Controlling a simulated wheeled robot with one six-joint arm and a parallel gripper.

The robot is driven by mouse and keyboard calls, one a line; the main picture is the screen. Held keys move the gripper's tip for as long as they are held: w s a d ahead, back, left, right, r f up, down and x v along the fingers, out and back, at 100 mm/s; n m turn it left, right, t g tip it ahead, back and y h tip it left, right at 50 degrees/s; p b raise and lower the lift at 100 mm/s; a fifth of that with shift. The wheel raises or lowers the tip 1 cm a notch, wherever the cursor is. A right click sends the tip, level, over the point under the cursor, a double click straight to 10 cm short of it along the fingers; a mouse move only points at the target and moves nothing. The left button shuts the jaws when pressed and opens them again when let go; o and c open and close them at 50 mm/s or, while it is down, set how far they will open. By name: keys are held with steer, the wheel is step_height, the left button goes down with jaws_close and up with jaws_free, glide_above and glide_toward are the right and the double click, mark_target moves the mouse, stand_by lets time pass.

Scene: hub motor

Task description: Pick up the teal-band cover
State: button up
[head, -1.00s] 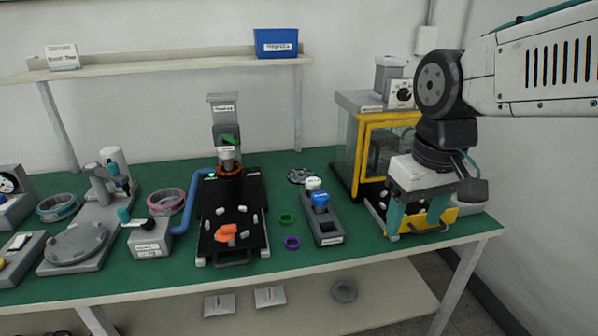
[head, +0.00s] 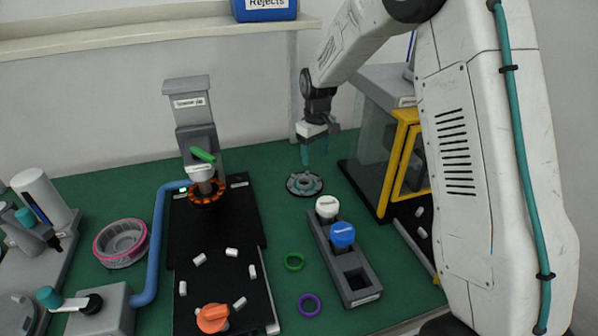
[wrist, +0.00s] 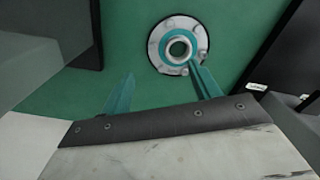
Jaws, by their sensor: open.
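The teal-band cover (head: 304,184) is a round grey disc with a teal ring and a raised hub with a central hole. It lies flat on the green bench near the back, between the black fixture and the yellow-framed cabinet. In the wrist view the cover (wrist: 166,60) shows at top centre, beyond the fingertips. My gripper (head: 317,152) hangs above the cover, a little to its right, with its teal fingers pointing down. The two fingers of my gripper (wrist: 158,75) are spread apart with nothing between them, and one fingertip overlaps the cover's lower edge in the picture.
A grey rack (head: 343,262) with white- and blue-capped bottles stands in front of the cover. The yellow-framed cabinet (head: 400,160) is close on the right. The black fixture (head: 232,270) with several white pieces is at left. Green and purple rings lie on the bench.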

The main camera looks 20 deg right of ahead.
mark_target(313, 179)
steer(key=f, duration=0.1)
steer(key=w+f, duration=0.1)
steer(key=f, duration=0.1)
steer(key=shift+w+a+f, duration=0.1)
steer(key=shift+w+f, duration=0.15)
steer(key=f, duration=0.5)
steer(key=shift+s+f, duration=0.15)
steer(key=shift+s, duration=0.05)
steer(key=c, duration=1.1)
